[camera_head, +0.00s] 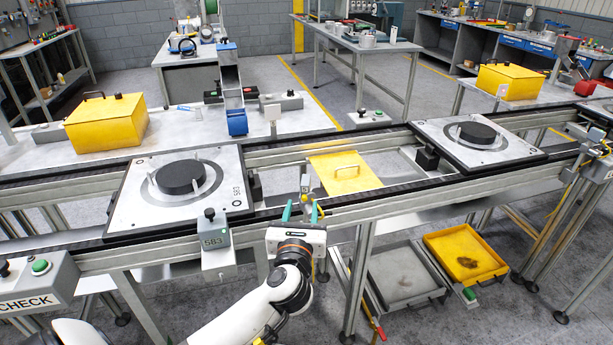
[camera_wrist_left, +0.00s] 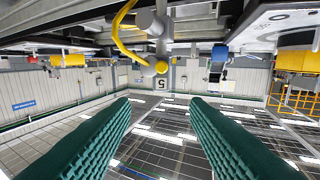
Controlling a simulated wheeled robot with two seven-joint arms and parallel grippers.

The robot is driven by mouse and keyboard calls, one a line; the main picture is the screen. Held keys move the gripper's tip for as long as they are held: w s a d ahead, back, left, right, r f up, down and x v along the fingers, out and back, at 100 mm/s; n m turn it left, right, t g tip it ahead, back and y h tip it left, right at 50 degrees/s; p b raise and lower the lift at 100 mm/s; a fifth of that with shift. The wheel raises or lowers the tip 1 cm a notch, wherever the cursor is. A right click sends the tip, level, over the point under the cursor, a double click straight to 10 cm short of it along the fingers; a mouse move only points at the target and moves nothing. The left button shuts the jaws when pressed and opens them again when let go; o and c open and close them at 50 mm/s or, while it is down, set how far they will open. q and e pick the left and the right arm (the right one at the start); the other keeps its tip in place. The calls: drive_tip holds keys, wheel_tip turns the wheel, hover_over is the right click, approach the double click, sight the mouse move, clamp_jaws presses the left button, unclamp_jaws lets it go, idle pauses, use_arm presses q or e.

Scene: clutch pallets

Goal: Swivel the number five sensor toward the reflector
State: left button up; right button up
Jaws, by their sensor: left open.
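The sensor (camera_head: 304,184) is a small grey piece with a yellow cable on the near conveyor rail. A white square plate on a post (camera_head: 273,112) behind the conveyor may be the reflector; I cannot tell for sure.
Two pallets with black discs sit on the conveyor, one left (camera_head: 150,218) and one right (camera_head: 437,137). A yellow handled plate (camera_head: 345,174) lies between the rails. Trays (camera_head: 400,297) stand below.

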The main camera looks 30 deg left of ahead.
sight(305, 187)
use_arm(q)
drive_tip(key=x, duration=0.5)
drive_tip(key=shift+a+r+p, duration=0.15)
drive_tip(key=shift+p, duration=0.25)
drive_tip(key=x, duration=0.5)
drive_tip(key=shift+w, duration=0.1)
drive_tip(key=shift+w+a+p, duration=0.25)
drive_tip(key=shift+w+p, duration=0.05)
drive_tip(key=shift+w, duration=0.15)
use_arm(e)
drive_tip(key=shift+s+a+r, duration=0.3)
drive_tip(key=shift+a+r, duration=0.15)
drive_tip(key=shift+r, duration=0.3)
use_arm(q)
drive_tip(key=shift+d, duration=0.1)
clamp_jaws()
